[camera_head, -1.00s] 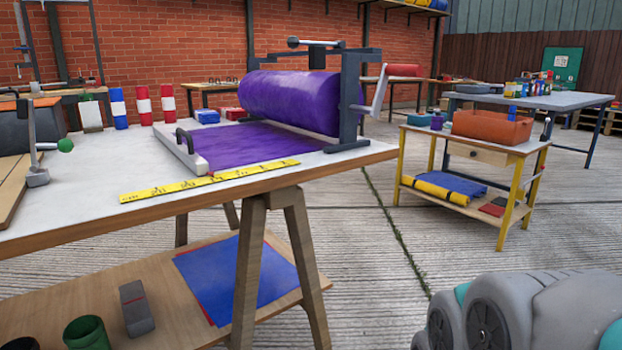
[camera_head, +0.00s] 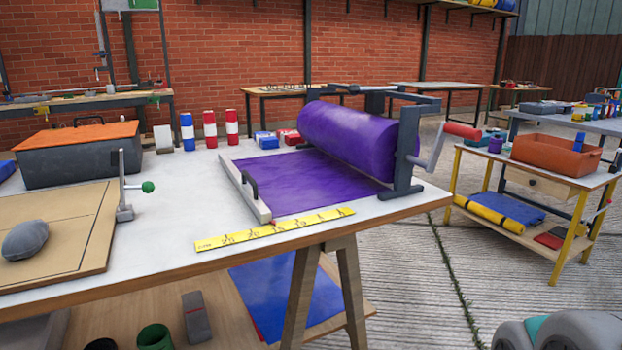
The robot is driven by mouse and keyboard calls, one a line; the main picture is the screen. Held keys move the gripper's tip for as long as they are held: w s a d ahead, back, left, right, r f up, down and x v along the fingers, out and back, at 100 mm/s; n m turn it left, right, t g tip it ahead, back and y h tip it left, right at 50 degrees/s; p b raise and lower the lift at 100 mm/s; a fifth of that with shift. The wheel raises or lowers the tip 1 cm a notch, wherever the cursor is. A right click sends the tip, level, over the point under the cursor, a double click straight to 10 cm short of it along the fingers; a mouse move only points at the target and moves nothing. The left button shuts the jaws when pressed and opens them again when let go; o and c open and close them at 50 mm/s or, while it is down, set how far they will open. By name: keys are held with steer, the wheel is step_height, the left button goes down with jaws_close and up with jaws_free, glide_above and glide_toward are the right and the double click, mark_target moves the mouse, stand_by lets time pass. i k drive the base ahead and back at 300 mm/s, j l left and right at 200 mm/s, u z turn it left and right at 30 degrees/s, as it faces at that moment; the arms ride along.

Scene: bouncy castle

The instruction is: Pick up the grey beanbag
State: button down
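The grey beanbag (camera_head: 25,240) is a small rounded lump at the left of the view. It lies on a tan wooden board (camera_head: 75,215) with dark lines, on the left part of the white-topped worktable (camera_head: 180,200). My gripper is not in view. Nothing is seen touching the beanbag apart from the board under it.
A lever with a green knob (camera_head: 148,187) stands at the board's right edge. A dark box with an orange lid (camera_head: 80,150) is behind the board. A purple roller (camera_head: 347,138) and yellow ruler (camera_head: 275,229) are to the right.

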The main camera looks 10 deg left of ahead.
mark_target(27, 238)
steer(key=u, duration=2.1)
steer(key=l+u, duration=0.95)
steer(key=k+l+u, duration=0.15)
steer(key=u, duration=0.35)
steer(key=l, duration=0.15)
